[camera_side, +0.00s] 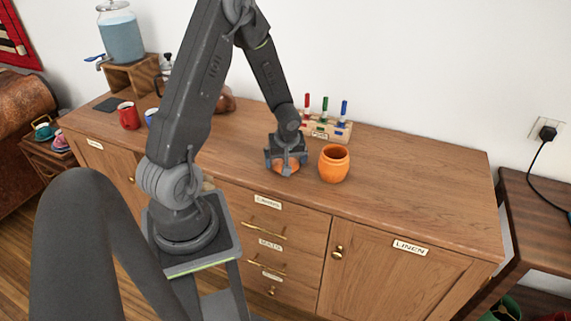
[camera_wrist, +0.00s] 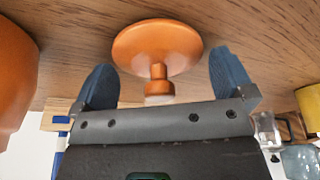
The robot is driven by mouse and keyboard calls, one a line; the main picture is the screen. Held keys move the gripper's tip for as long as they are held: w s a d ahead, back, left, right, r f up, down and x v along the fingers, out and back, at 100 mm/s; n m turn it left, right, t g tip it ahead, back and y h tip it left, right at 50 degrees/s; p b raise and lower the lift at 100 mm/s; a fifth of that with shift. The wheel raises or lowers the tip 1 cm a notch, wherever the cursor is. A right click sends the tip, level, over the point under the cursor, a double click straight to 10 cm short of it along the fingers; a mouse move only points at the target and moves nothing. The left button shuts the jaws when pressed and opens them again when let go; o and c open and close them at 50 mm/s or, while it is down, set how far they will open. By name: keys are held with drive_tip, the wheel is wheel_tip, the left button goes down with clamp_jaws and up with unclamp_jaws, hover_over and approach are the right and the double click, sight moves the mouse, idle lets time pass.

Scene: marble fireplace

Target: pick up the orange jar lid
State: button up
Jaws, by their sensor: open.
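The orange jar lid (camera_wrist: 158,45) is a round disc with a knob, lying on the wooden sideboard top in the wrist view. In the side view the lid (camera_side: 287,168) shows partly behind my gripper. My gripper (camera_side: 286,166) is low over the lid, pointing down. In the wrist view my gripper (camera_wrist: 168,75) is open, with one blue-grey finger on each side of the knob. No finger visibly touches the knob. The orange jar (camera_side: 334,163) stands just right of my gripper in the side view; part of the jar (camera_wrist: 14,80) shows at the wrist view's left edge.
A wooden rack (camera_side: 327,128) with red, green and blue markers stands behind the jar. A red mug (camera_side: 128,116) and a glass drink dispenser (camera_side: 121,38) stand toward the left. The sideboard top (camera_side: 420,180) is clear to the right of the jar.

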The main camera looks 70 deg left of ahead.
drive_tip(key=shift+c, duration=0.3)
drive_tip(key=c, duration=0.7)
